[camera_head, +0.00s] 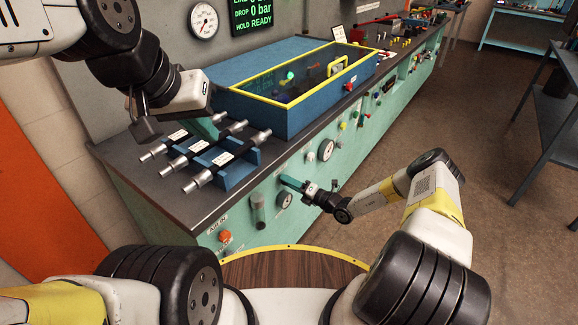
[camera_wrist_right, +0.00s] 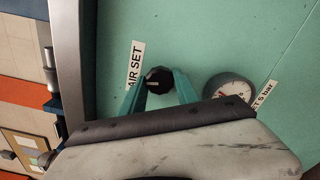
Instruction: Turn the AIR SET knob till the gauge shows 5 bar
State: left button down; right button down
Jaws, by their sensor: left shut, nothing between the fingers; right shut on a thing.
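The black AIR SET knob (camera_wrist_right: 159,80) sits on the green panel, beside a white AIR SET label (camera_wrist_right: 135,64). My right gripper (camera_wrist_right: 160,77) has its two teal fingers on either side of the knob, shut on it. In the head view my right gripper (camera_head: 291,183) is at the bench front, hiding the knob. The gauge (camera_wrist_right: 233,88) is right of the knob, partly covered by my gripper; its reading is too small to tell. A "SET 5 bar" label (camera_wrist_right: 262,96) is beside it. My left gripper (camera_head: 143,120) is shut and empty, above the bench's left end.
Several hoses with metal ends (camera_head: 205,158) lie on blue holders on the bench top. A blue case with a yellow-edged clear lid (camera_head: 300,85) stands behind them. A wall gauge (camera_head: 204,20) and a display (camera_head: 252,14) are above. Open floor lies to the right.

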jog(key=shift+d, duration=0.1)
jog(key=c, duration=0.9)
grip_release()
jog(key=v, duration=0.7)
jog(key=shift+s+d, duration=0.25)
